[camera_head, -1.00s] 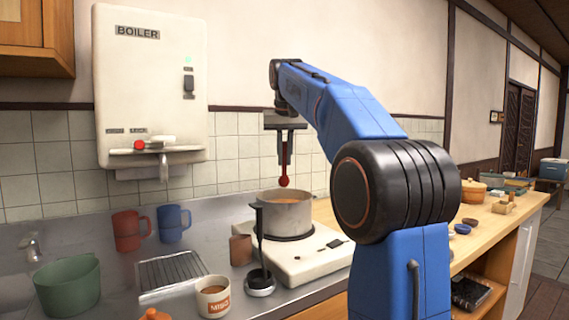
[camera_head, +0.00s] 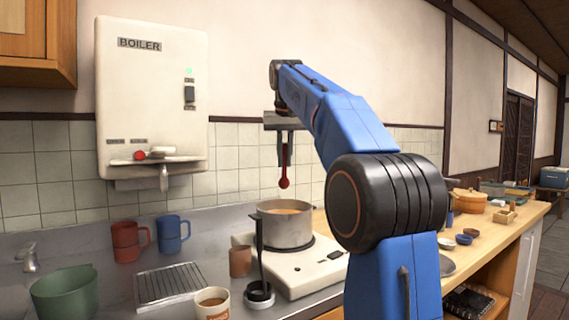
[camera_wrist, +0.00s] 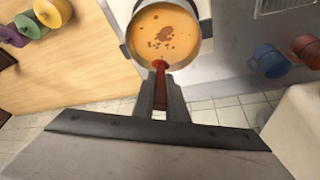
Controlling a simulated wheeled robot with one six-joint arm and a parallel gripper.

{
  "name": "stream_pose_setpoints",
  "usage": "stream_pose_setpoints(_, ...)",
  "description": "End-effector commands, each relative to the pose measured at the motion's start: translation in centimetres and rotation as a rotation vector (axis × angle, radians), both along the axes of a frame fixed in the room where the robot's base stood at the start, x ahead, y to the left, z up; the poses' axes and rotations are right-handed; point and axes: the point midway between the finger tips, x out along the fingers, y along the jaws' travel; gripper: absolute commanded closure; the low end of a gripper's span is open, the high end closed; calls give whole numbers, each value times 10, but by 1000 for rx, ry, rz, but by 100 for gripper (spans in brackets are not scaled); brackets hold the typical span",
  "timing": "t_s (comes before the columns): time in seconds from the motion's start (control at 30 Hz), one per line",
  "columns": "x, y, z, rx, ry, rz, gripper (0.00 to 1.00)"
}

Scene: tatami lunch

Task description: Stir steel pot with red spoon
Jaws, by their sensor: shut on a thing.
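The steel pot (camera_head: 285,231) stands on the cooker, open at the top, with orange soup inside. In the wrist view the pot (camera_wrist: 206,52) shows its soup with brown bits on it. My gripper (camera_head: 285,152) is above the pot, pointing down, shut on the red spoon (camera_head: 284,182). The spoon hangs upright with its bowl end down, a little above the pot's rim and apart from the soup. In the wrist view the spoon (camera_wrist: 159,76) sticks out between the fingers of my gripper (camera_wrist: 160,95); its upper part is hidden.
The pot rests on a white cooker (camera_head: 300,278). A black ladle stand (camera_head: 260,262) and a brown cup (camera_head: 240,261) are close to its left. The boiler (camera_head: 153,95) hangs on the wall.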

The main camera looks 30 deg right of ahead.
Motion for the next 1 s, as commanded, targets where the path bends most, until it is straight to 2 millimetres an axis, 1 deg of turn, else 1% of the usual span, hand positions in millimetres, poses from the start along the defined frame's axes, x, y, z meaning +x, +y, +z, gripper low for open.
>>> stream_pose_setpoints(0.17,3,-2,2,9,17,-1,100)
stream_pose_setpoints(0.3,6,-3,7,28,54,-1,100)
stream_pose_setpoints(0.53,6,-3,11,47,88,0,100)
stream_pose_setpoints(0.77,1,-1,2,47,88,0,100)
stream_pose_setpoints(1.0,-5,2,-13,47,88,0,100)
